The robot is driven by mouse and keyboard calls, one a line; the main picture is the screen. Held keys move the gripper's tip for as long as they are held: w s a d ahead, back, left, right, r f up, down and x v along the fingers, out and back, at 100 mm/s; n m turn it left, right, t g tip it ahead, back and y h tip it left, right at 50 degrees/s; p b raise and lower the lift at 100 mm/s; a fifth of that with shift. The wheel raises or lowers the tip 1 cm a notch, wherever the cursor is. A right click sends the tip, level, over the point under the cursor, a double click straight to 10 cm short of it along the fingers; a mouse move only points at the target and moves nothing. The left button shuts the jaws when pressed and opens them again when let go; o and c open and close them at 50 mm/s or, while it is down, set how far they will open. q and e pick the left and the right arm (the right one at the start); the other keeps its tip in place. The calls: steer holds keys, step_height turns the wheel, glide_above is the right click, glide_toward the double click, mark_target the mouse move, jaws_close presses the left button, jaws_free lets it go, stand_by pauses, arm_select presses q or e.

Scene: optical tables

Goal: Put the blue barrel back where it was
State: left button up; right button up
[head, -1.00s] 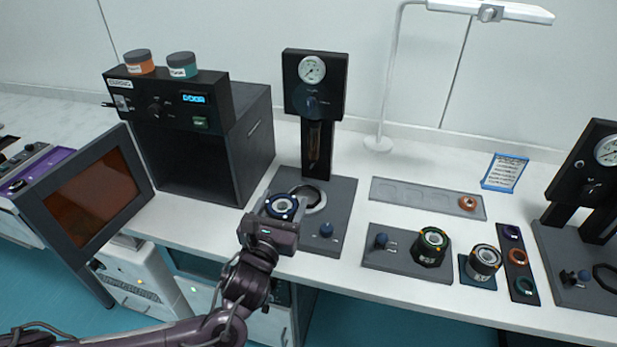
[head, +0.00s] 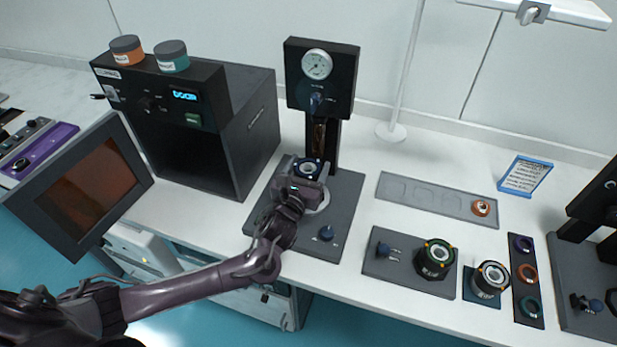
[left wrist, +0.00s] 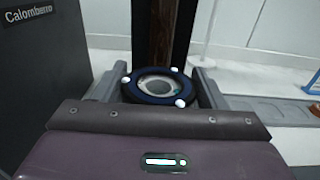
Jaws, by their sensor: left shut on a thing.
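The blue barrel (head: 308,167), a short dark cylinder with a blue ring and a pale open centre, is between the fingers of my left gripper (head: 307,172). In the left wrist view the barrel (left wrist: 157,88) sits between both fingers, its top face showing a blue ring and several white dots. The gripper is shut on it, over the dark base plate (head: 345,190) of the gauge stand (head: 321,80), in front of its column. The gap between barrel and plate is hidden by the gripper. My right gripper is not in view.
An open-door oven (head: 255,115) stands at the left. To the right are a grey recessed tray (head: 440,201) with an orange ring (head: 481,207), a green-ringed barrel (head: 435,259) on a dark plate, another barrel (head: 490,279) and a strip of rings (head: 527,287).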

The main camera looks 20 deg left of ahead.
arm_select(q)
step_height(320, 180, down, 4)
steer(key=shift+r, duration=0.2)
steer(key=shift+f, duration=0.2)
steer(key=shift+f, duration=0.15)
steer(key=o, duration=1)
steer(key=shift+o, duration=0.3)
